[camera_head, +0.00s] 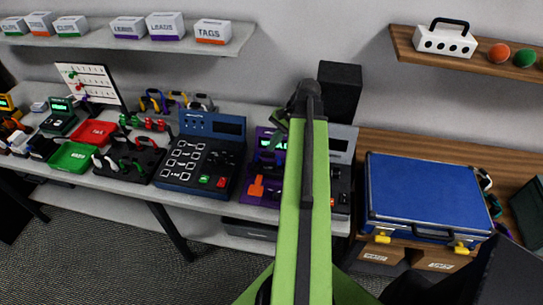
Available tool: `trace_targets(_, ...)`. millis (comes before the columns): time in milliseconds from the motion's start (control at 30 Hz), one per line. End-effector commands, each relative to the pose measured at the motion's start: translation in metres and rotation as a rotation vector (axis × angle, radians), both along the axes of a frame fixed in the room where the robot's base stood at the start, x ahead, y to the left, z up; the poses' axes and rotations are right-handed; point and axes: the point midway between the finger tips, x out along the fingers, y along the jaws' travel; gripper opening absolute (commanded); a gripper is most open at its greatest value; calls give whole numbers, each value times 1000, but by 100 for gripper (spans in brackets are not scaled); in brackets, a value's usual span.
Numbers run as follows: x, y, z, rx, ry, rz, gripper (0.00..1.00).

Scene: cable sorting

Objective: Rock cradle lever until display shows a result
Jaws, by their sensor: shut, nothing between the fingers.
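The purple device (250,201) stands on the grey bench at the centre, partly hidden by my green arm. Its dark display shows green lit characters (280,145), cut off by the arm and too small to read. An orange lever-like part (256,187) sits on its front left; I cannot tell whether it is tilted. My arm rises through the middle of the picture to a dark joint above the device. A small dark part of my arm shows left of this joint, over the device's top. My gripper itself cannot be made out.
A blue keypad console (212,126) stands close left of the device, and a grey unit (343,147) close right, partly behind my arm. A blue case (425,190) lies on the wooden bench at right. Red (92,133) and green trays (70,156) lie further left.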

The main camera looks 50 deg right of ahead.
Motion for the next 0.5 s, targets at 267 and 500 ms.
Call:
trace_targets(267, 13, -21, 22, 0, 0, 0, 0)
trace_targets(500, 16, -27, 25, 0, 0, 0, 0)
